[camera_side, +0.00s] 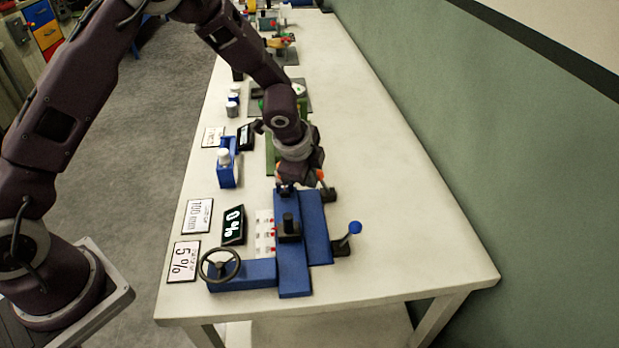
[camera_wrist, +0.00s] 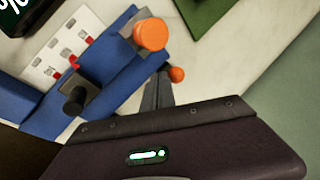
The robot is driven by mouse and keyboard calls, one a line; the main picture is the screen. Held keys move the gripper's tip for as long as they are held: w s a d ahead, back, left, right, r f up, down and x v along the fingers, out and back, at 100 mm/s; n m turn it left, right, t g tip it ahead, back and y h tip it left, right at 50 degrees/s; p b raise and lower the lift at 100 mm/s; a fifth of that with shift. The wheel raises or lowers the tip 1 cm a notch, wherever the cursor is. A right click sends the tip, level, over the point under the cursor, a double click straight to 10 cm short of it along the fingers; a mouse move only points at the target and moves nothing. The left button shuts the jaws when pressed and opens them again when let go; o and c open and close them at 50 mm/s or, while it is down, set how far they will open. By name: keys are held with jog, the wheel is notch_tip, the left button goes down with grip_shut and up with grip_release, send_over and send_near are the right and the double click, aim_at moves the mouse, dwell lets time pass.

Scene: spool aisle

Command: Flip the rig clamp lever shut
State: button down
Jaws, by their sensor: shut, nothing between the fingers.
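The blue rig (camera_side: 293,262) stands on the near part of the bench. At its far end is a short lever with an orange ball (camera_side: 320,174), rising from a dark foot (camera_side: 328,195). A lever with a blue ball (camera_side: 354,228) leans outward on the rig's right side. The frames do not label which is the clamp lever. My gripper (camera_side: 304,181) is low over the rig's far end, fingers shut and empty. In the wrist view, its fingertips (camera_wrist: 160,77) are beside the small orange ball (camera_wrist: 177,74); contact cannot be told. A larger orange knob (camera_wrist: 151,34) is just beyond.
A black handwheel (camera_side: 219,264) is at the rig's near left, and a black knob (camera_side: 288,226) stands mid-rig. A display reading 0% (camera_side: 233,225) and cards (camera_side: 183,262) lie left. Green plates (camera_side: 272,160) lie beyond. The bench to the right is clear.

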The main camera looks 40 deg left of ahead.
jog(key=shift+w, duration=0.1)
jog(key=shift+w+d+r+g, duration=0.1)
jog(key=shift+d+r+g, duration=0.1)
jog(key=shift+g, duration=0.1)
jog(key=shift+w+d+y, duration=0.15)
jog(key=shift+y, duration=0.25)
jog(key=shift+g+y, duration=0.6)
jog(key=shift+g, duration=0.1)
jog(key=w+d, duration=0.1)
jog(key=w+d+r, duration=0.1)
jog(key=w+d, duration=0.1)
jog(key=shift+w+d, duration=0.2)
jog(key=shift+w, duration=0.05)
jog(key=shift+r, duration=0.75)
